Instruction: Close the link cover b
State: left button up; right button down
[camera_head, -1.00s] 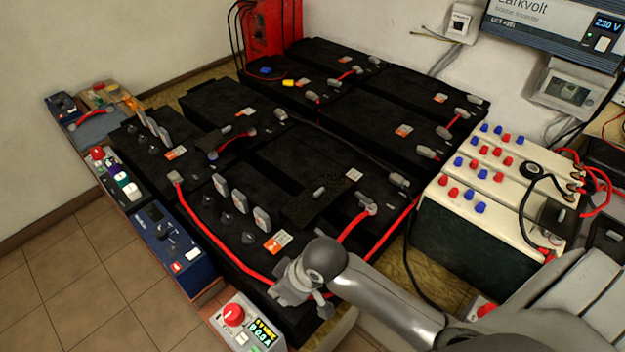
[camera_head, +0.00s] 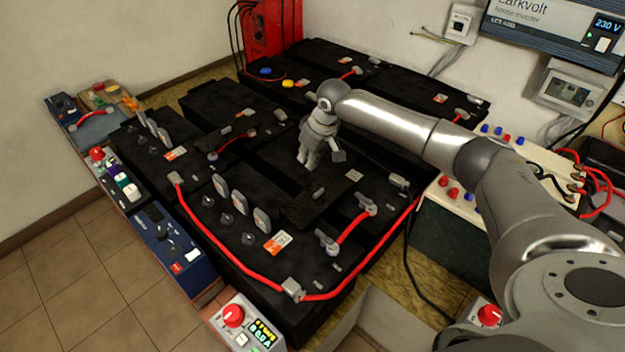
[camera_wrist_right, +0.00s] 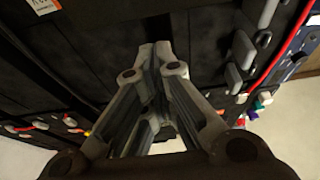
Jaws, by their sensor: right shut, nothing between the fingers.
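My right gripper (camera_head: 309,163) points down over the black batteries, fingers together and empty. In the right wrist view its fingertips (camera_wrist_right: 162,52) meet in front of dark battery tops. A flat black cover plate (camera_head: 312,210) with a small grey knob (camera_head: 319,193) lies across the near battery, just below the gripper in the picture. I see no label marking it as link cover b. A similar dark plate (camera_head: 228,134) with a small knob lies further left. I cannot tell whether the fingertips touch anything. My left gripper is out of view.
Upright grey tabs (camera_head: 241,200) stand on the near battery (camera_head: 262,262). Red cables (camera_head: 232,250) run along its front and side. A control box (camera_head: 246,324) sits at the front; tiled floor is clear at left.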

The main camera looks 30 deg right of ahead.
jog(key=p, duration=0.2)
send_near(309, 187)
jog(key=x, duration=0.3)
jog(key=w+x, duration=0.1)
jog(key=x, duration=0.1)
jog(key=shift+w+a+f, duration=0.15)
jog(key=shift+a, duration=0.05)
jog(key=shift+s+d+p, duration=0.15)
jog(key=shift+s+p, duration=0.25)
jog(key=shift+s, duration=0.15)
jog(key=shift+s+f, duration=0.1)
jog(key=shift+f, duration=0.05)
